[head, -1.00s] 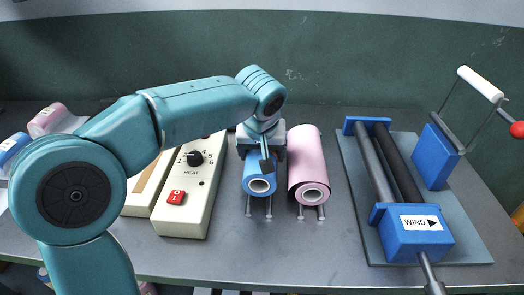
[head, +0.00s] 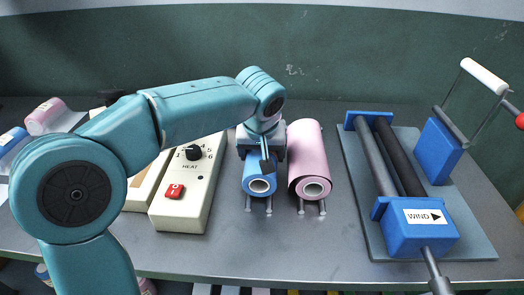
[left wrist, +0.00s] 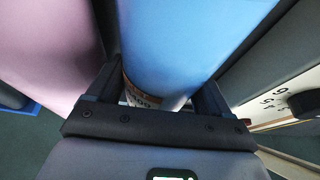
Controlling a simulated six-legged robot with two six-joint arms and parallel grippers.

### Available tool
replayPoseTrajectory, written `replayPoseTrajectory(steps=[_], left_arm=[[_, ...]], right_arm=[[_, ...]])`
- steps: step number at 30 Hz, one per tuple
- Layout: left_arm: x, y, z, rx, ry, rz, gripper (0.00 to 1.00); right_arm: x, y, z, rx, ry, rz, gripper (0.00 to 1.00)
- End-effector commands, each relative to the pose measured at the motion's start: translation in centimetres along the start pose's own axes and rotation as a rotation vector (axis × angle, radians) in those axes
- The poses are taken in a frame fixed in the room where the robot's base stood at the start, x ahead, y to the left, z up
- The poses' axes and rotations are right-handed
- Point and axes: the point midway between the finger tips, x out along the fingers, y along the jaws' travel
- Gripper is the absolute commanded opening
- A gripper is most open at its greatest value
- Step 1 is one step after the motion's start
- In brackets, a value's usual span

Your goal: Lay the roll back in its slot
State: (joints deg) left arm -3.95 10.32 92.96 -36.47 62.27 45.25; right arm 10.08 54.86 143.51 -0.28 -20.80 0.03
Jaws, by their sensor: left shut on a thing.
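The blue roll (head: 260,186) lies lengthwise over a slot of thin metal rails (head: 248,204), with its white core end facing me. I cannot tell whether it rests on the rails or hangs just above them. My left gripper (head: 265,158) comes down over the roll from above and is shut on it. In the left wrist view the blue roll (left wrist: 190,40) sits between the two dark fingers (left wrist: 155,96), and a printed label shows partly. My right gripper is not in view.
A pink roll (head: 307,160) lies on similar rails close to the right. A cream heat box (head: 190,200) with a knob and red switch stands to the left. A blue winder (head: 415,235) is farther right. Bare bench lies in front of the rolls.

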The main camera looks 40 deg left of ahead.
Motion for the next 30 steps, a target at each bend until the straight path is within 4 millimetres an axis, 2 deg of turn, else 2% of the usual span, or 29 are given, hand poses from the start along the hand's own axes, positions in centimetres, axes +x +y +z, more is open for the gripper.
replayPoseTrajectory(steps=[6,7,9,16,20,23,30], left_arm=[[0.4,0.0,0.1,-0.001,0.003,0.001,0.14],[0.3,0.0,0.1,-0.001,0.003,0.001,0.83],[0.3,0.0,0.1,-0.001,0.003,0.001,1.00],[0.3,0.0,0.2,0.000,-0.001,0.000,1.00],[-1.0,0.0,0.1,0.000,0.002,0.002,1.00],[-3.2,0.1,0.0,0.001,0.004,0.003,1.00],[-9.8,0.1,-0.1,0.000,0.006,0.005,1.00]], right_arm=[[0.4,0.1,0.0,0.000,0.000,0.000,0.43],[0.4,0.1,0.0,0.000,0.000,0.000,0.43],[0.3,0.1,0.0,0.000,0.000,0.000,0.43],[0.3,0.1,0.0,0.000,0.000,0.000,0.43],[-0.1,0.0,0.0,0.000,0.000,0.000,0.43],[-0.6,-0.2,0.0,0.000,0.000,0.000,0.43],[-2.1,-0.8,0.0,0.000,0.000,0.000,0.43]])
